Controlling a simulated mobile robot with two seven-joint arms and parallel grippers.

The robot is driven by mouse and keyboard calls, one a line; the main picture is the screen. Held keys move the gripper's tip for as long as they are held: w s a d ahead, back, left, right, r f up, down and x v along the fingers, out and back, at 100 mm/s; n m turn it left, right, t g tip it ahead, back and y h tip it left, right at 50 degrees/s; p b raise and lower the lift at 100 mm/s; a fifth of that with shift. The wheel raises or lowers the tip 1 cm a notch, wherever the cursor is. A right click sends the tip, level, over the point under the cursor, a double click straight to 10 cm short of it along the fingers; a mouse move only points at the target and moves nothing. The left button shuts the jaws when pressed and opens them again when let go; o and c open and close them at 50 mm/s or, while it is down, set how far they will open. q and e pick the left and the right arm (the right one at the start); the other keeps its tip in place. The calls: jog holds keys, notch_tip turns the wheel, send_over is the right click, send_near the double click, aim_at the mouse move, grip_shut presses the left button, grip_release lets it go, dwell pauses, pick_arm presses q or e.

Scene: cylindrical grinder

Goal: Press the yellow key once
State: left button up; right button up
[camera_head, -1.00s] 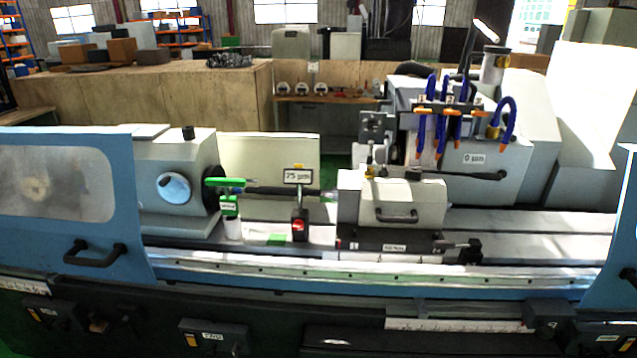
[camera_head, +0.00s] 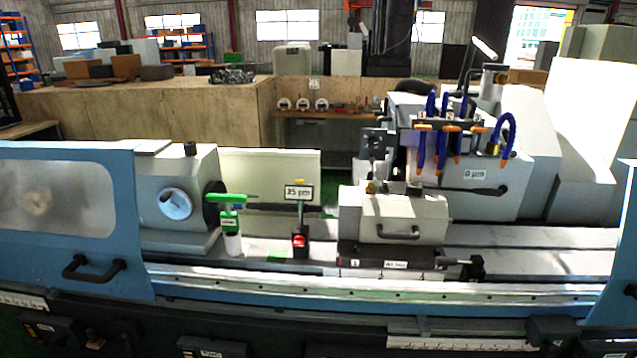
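I cannot clearly pick out a yellow key. A small yellow strip shows on a dark control box (camera_head: 50,328) on the machine's lower front at the left, too small to tell what it is. A black block with a lit red face (camera_head: 299,242) stands on the machine bed, under a sign (camera_head: 298,192) that seems to read 25 µm. Neither of my grippers is in view.
The blue left door (camera_head: 125,220) stands left of the headstock (camera_head: 175,200). A green-handled piece (camera_head: 226,198) is beside it. The grey tailstock (camera_head: 395,215) sits right of the sign. Blue hoses (camera_head: 440,135) hang behind. A second dark box (camera_head: 212,347) is cut off below.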

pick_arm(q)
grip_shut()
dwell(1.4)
